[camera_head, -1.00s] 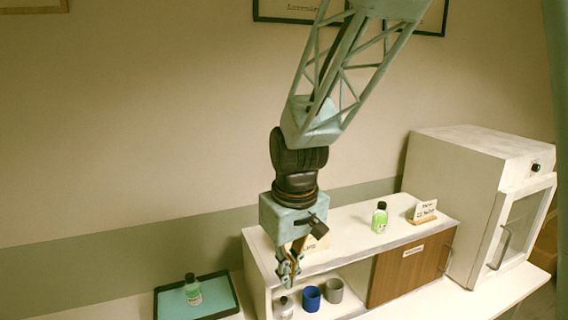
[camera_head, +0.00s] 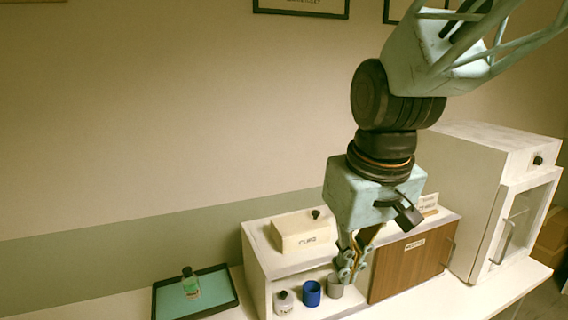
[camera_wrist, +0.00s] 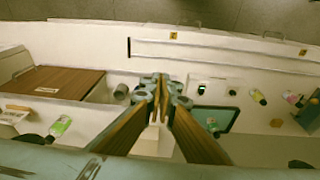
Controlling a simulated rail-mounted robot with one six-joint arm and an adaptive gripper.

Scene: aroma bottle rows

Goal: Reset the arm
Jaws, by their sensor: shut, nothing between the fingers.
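My gripper (camera_head: 350,279) hangs pointing down in front of the cabinet in the head view. Its fingers are together with nothing between them. In the wrist view the closed fingertips (camera_wrist: 163,84) are at the middle of the picture, above the cabinet. The arm above it reaches up to the upper right of the head view.
The white cabinet (camera_head: 262,262) has a brown door (camera_head: 412,262). A blue cup (camera_head: 311,294), a grey cup (camera_head: 335,289) and a small white bottle (camera_head: 284,302) stand in its open side. A green bottle (camera_head: 191,284) stands on the tray (camera_head: 222,309). A white oven (camera_head: 480,185) stands right.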

